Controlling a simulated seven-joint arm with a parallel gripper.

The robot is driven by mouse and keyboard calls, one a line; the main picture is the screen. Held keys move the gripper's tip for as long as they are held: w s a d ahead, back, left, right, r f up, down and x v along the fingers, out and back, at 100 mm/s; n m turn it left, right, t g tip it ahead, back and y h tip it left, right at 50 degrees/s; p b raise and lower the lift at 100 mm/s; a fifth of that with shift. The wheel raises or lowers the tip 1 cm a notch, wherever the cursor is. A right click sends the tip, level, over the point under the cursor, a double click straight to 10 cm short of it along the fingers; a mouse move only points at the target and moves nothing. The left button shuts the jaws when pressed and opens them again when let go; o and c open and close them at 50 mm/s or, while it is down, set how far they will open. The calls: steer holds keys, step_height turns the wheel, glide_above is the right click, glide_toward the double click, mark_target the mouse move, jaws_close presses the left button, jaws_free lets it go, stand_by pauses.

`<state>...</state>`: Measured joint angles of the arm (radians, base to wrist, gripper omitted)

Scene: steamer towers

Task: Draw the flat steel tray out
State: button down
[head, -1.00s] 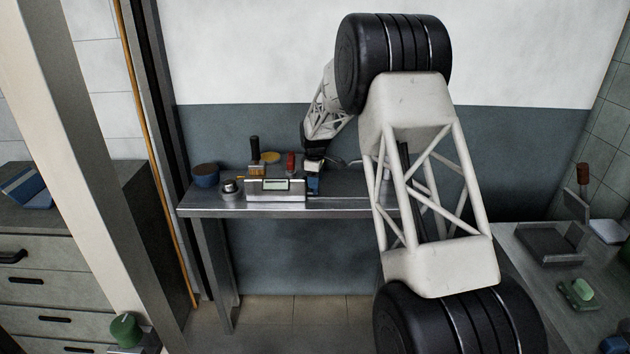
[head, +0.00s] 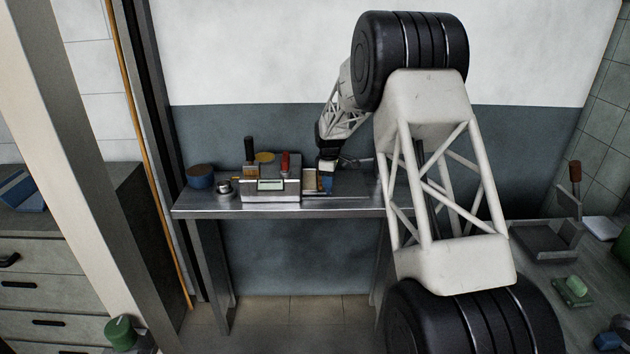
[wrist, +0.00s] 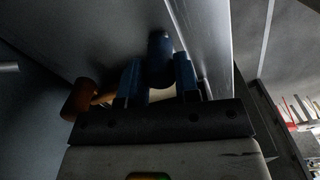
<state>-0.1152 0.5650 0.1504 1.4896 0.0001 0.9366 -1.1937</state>
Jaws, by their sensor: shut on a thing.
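The steamer unit (head: 270,190), a silver box with a small display, stands on the steel bench. The steel tray (head: 310,183) shows as a narrow section beyond the box's right side, with a tan inner part visible. My gripper (head: 327,183) is at the tray's right end, its fingers blue. In the wrist view my gripper (wrist: 158,80) is shut on a blue rounded handle (wrist: 160,52) between its two fingers. A pale metal face (wrist: 205,40) runs close beside the right finger. The tray's far end is hidden inside the box.
A blue round pot (head: 201,177) and a small metal pot (head: 223,187) stand left of the box. Black (head: 249,150) and red (head: 285,162) upright handles rise from the box. The bench's right part is hidden behind my arm.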

steer(key=d, duration=1.1)
steer(key=c, duration=1.1)
jaws_free()
step_height(320, 180, up, 8)
steer(key=shift+f, duration=0.1)
